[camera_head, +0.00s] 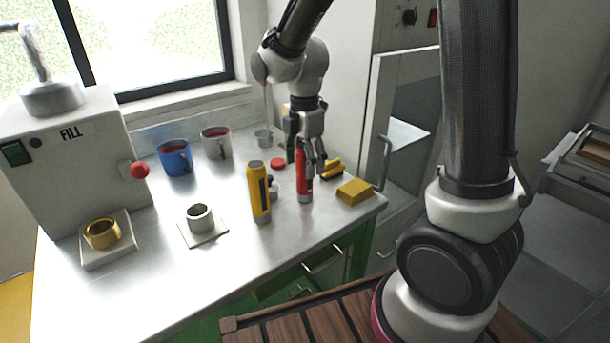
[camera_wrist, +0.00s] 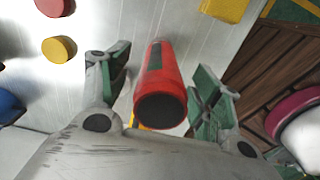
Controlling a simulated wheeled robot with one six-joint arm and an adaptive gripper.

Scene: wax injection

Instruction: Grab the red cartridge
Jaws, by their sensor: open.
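The red cartridge (camera_head: 303,182) stands upright on the metal worktop near its right front part. In the wrist view the red cartridge (camera_wrist: 160,88) lies between the two fingers, its dark round end towards the camera. My gripper (camera_head: 308,160) is above and around the upper part of the cartridge, pointing down. In the wrist view my gripper (camera_wrist: 160,85) has its fingers apart, with a visible gap on each side of the cartridge. The fingers hide part of the cartridge's top in the head view.
A yellow cartridge (camera_head: 259,192) stands just left of the red one. A yellow block (camera_head: 354,192) lies to the right near the worktop edge. A cabinet is at right.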

